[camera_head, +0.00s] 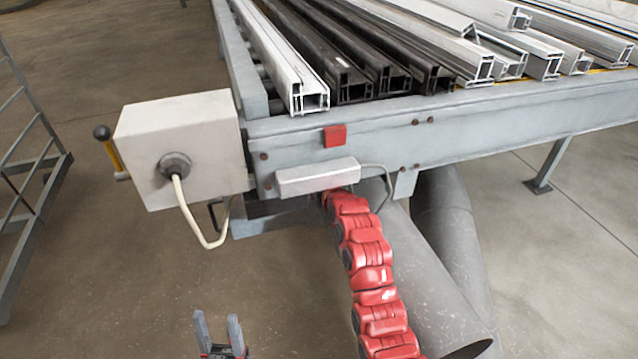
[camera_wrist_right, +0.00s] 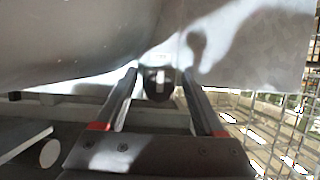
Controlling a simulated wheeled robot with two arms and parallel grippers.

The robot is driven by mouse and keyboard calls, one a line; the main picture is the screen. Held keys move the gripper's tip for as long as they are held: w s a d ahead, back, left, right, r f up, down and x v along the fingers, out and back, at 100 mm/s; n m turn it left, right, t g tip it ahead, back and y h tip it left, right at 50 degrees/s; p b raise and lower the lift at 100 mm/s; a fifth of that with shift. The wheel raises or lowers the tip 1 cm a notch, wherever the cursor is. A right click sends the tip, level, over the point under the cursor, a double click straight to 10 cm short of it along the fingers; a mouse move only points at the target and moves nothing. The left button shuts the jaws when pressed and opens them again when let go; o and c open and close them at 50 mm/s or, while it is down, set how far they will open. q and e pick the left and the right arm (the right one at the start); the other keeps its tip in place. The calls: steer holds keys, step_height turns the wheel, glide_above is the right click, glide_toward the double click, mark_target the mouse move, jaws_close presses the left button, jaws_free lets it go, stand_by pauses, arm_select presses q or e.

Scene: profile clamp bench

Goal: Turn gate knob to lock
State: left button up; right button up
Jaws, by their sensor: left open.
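In the right wrist view a dark rounded knob (camera_wrist_right: 158,84) with a pale upright stripe shows between the tips of my right gripper (camera_wrist_right: 160,72). The two fingers stand apart on either side of it, with a narrow gap showing at each side. I cannot tell how deep the knob sits between them. In the head view the knob and my right gripper are hidden; my red arm reaches up under the bench edge. My left gripper (camera_head: 217,316) is open and empty, low in the head view, over the floor.
The grey bench (camera_head: 470,112) carries several white and dark profiles (camera_head: 345,75). A light grey box (camera_head: 178,140) with a cable and a black-knobbed yellow lever (camera_head: 107,145) is on its left. A metal rack (camera_head: 28,195) stands far left. Floor between is clear.

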steer(key=p+v, duration=0.1)
steer(key=v, duration=1.6)
steer(key=shift+s, duration=0.2)
steer(key=shift+d, duration=0.1)
